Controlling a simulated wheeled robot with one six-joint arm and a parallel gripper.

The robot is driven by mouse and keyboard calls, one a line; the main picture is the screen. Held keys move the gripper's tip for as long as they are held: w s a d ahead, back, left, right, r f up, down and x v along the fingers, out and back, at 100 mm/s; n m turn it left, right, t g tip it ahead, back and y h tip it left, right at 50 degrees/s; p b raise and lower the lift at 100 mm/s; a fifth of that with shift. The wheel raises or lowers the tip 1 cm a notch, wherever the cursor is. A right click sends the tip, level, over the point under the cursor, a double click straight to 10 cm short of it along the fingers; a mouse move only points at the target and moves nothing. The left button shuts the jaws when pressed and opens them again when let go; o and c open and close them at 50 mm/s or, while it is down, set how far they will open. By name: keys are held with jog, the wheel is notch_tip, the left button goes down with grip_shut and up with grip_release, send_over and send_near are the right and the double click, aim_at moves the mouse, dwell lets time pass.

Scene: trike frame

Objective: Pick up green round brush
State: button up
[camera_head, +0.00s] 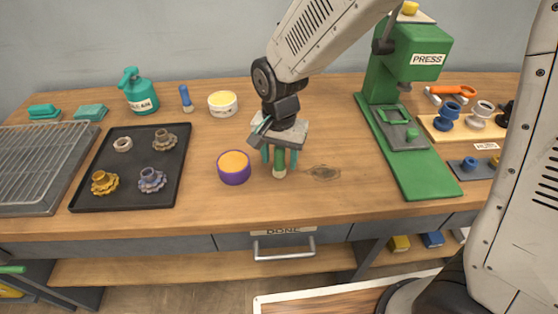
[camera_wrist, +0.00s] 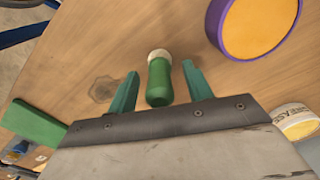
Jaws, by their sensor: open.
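The green round brush (camera_head: 280,163) stands on the wooden workbench near its front middle, with a green handle and a pale end at the bench. In the wrist view the brush (camera_wrist: 159,80) lies between the two teal fingers of my gripper (camera_wrist: 155,86). There is a visible gap on each side of it, so the fingers do not touch it. In the head view my gripper (camera_head: 279,158) is above the bench, pointing down around the brush, open. The upper end of the brush is partly hidden by the gripper body.
A purple tub with orange content (camera_head: 234,168) stands close left of the gripper. A pale yellow tub (camera_head: 222,104) and blue brush (camera_head: 186,99) are behind. A black tray (camera_head: 128,190) with several gears lies left. A green press (camera_head: 425,176) stands right.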

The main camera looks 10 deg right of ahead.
jog(key=c, duration=1.1)
